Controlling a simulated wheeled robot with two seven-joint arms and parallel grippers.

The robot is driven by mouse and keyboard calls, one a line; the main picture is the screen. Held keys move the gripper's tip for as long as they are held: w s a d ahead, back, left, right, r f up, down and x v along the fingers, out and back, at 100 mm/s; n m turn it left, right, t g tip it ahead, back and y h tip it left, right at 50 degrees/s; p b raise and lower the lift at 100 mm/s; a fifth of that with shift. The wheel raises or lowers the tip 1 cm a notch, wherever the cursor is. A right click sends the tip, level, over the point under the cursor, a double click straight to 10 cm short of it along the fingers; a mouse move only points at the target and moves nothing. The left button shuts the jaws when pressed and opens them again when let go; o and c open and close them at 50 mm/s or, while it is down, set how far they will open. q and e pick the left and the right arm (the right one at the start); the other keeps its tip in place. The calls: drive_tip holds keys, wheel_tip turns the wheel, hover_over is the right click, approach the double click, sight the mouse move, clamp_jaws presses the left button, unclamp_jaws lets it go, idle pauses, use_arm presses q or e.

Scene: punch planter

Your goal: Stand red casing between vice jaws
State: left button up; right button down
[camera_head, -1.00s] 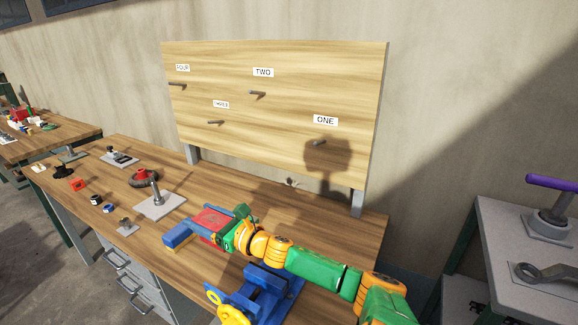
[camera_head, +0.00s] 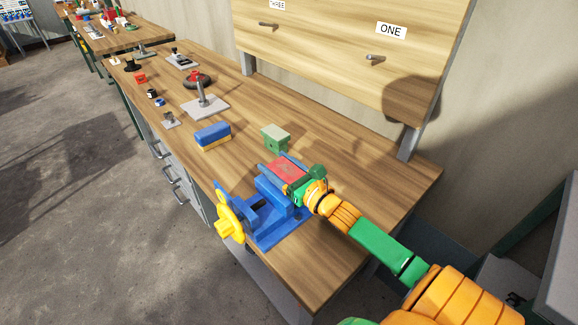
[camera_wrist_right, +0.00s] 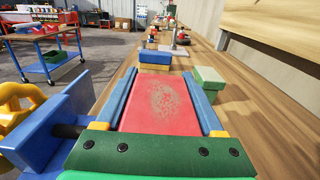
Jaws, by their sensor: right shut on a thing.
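The red casing (camera_head: 288,168) is a flat red block with a scuffed top. My right gripper (camera_head: 280,166) is shut on it, with a blue finger along each side; in the right wrist view the casing (camera_wrist_right: 164,95) lies between these fingers. The blue vice (camera_head: 268,228) with a yellow handle (camera_head: 230,215) stands at the bench's near edge. The gripper holds the casing lying flat, by the vice's far side and apart from the gap between the jaws (camera_head: 254,208). The vice also shows at left in the wrist view (camera_wrist_right: 35,135). My left gripper is not in view.
A green block (camera_head: 274,136) and a blue-and-yellow block (camera_head: 212,134) stand on the bench beyond the casing. A grey plate with a post (camera_head: 205,105) and several small parts lie farther off. The bench's right end is clear.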

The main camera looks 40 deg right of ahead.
drive_tip(key=shift+d+f, duration=0.4)
drive_tip(key=shift+d, duration=0.15)
drive_tip(key=shift+a, duration=0.35)
drive_tip(key=shift+c, duration=2)
unclamp_jaws()
drive_tip(key=shift+a, duration=0.15)
drive_tip(key=o, duration=0.4)
use_arm(q)
drive_tip(key=shift+w+d+f, duration=0.15)
drive_tip(key=shift+d+f, duration=0.05)
drive_tip(key=shift+d, duration=0.05)
use_arm(e)
drive_tip(key=shift+d, duration=0.2)
use_arm(q)
drive_tip(key=shift+r, duration=0.1)
drive_tip(key=shift+f+b, duration=0.3)
drive_tip(key=shift+f, duration=0.15)
use_arm(e)
drive_tip(key=s, duration=1.2)
drive_tip(key=shift+d+r, duration=0.15)
drive_tip(key=shift+d, duration=0.25)
